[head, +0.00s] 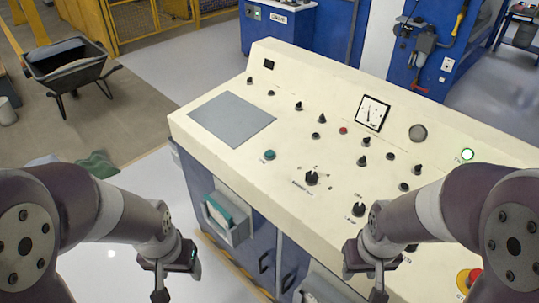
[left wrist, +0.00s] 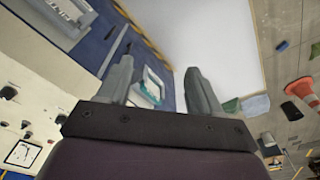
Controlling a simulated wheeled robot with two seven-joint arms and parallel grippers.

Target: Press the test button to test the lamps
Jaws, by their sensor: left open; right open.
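The cream control panel (head: 225,165) slopes across the middle of the head view. It carries a green button (head: 268,155), a red one (head: 343,130), several black knobs and a lit green lamp (head: 467,155). The labels are too small to read, so I cannot tell which is the test button. My left gripper (head: 174,274) is open and empty, left of the console's front; its spread fingers show in the left wrist view (left wrist: 160,90). My right gripper (head: 370,276) is open over the panel's near right part, and its arm hides some controls.
A red emergency-stop knob on yellow (head: 464,280) sits at the panel's near right. A dial gauge (head: 372,112) and a grey plate (head: 232,118) are on the panel. A wheelbarrow (head: 70,70) stands at far left. The floor left of the console is mostly free.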

